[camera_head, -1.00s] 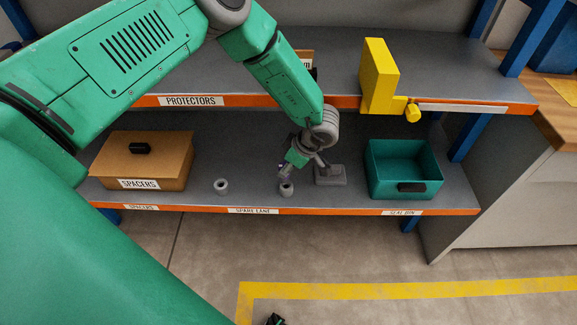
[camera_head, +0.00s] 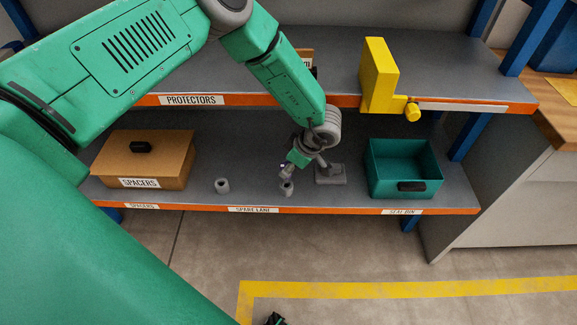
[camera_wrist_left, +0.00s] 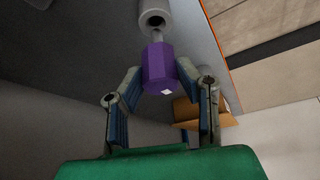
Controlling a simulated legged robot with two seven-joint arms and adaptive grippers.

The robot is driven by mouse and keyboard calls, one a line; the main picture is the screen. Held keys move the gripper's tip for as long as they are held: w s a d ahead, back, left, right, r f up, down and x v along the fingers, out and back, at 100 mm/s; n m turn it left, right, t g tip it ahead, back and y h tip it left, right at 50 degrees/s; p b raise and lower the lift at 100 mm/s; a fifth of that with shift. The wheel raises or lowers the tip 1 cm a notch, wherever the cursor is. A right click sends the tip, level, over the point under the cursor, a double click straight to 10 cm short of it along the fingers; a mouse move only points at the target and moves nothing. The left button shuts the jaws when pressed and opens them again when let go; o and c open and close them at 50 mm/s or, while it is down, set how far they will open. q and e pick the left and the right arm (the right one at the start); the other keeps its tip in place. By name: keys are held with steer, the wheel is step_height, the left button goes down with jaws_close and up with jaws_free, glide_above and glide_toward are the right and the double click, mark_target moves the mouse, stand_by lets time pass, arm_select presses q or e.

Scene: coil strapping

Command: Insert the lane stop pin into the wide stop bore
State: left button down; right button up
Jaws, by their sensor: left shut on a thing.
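The lane stop pin (camera_wrist_left: 159,68) has a purple faceted head and a thin grey shank. My left gripper (camera_wrist_left: 157,80) is shut on the purple head in the left wrist view. The shank points at the open hole of a grey hollow cylinder (camera_wrist_left: 154,16); its tip is at or near the mouth, and I cannot tell whether it is inside. In the head view my left gripper (camera_head: 287,170) is just above that cylinder (camera_head: 287,189) on the lower shelf. A second grey cylinder (camera_head: 222,186) stands to its left. Which bore is wider is unclear. My right gripper is not seen.
A brown SPACERS box (camera_head: 145,160) stands at the left of the lower shelf, and a teal bin (camera_head: 404,169) at its right.

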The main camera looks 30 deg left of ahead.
mark_target(291, 174)
arm_select(q)
steer(key=shift+f, duration=0.15)
steer(key=shift+f+b, duration=1.45)
steer(key=shift+f, duration=0.55)
steer(key=c, duration=1.1)
jaws_free()
